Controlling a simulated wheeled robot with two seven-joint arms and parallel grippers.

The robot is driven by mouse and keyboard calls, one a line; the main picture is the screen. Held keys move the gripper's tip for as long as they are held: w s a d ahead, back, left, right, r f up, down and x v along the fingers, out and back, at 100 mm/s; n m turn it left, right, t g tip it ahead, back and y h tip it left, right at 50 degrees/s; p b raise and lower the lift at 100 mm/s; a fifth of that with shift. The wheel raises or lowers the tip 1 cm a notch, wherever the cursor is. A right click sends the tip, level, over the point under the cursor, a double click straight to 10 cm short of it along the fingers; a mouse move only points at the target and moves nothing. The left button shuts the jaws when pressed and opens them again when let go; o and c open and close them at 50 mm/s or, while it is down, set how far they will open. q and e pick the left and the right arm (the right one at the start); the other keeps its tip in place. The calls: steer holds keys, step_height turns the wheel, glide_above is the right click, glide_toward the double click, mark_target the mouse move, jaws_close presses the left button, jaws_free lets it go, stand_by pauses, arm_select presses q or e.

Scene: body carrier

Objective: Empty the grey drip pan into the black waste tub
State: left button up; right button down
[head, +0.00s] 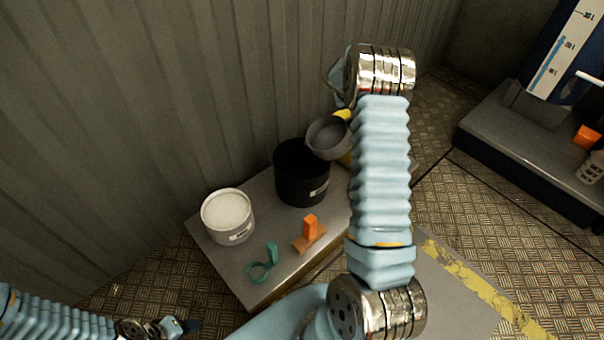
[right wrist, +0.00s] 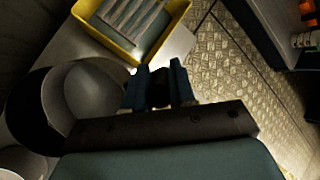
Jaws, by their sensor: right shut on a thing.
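The grey drip pan (head: 328,138) is held above the right rim of the black waste tub (head: 301,175), overlapping it in the head view. Its grey inside faces the head camera; I cannot make out its contents. In the right wrist view, the pan (right wrist: 95,92) is left of my right gripper (right wrist: 160,88), with the dark tub (right wrist: 38,112) beyond it. My right gripper is shut on the pan; the grip itself is poorly seen, and my arm hides it in the head view. My left gripper (head: 190,325) is low at the bottom edge, away from the bench, its jaws unclear.
A white bucket (head: 228,217) stands left of the tub on the grey bench (head: 207,239). An orange block-like piece (head: 309,236) and a teal ring-shaped piece (head: 262,267) lie in front. A yellow-rimmed tray (right wrist: 132,55) is close to the right gripper. A corrugated wall rises behind.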

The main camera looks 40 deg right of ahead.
steer(key=shift+w+a+r, duration=0.1)
steer(key=shift+a+r, duration=0.1)
steer(key=shift+r, duration=0.3)
steer(key=shift+a+h+b, duration=0.15)
steer(key=shift+h+b, duration=0.25)
steer(key=shift+w+a, duration=0.1)
steer(key=shift+w+a+r+g+h+b, duration=0.2)
steer(key=shift+a+r+g+h+b, duration=0.1)
steer(key=shift+a+h+b, duration=0.15)
steer(key=shift+a, duration=0.1)
stand_by(1.5)
steer(key=shift+w+a+r+h+b, duration=0.35)
steer(key=shift+a+r+h, duration=0.15)
steer(key=shift+a, duration=0.1)
steer(key=shift+a+r+n, duration=0.1)
steer(key=shift+a+n, duration=0.05)
steer(key=shift+n, duration=0.15)
stand_by(1.5)
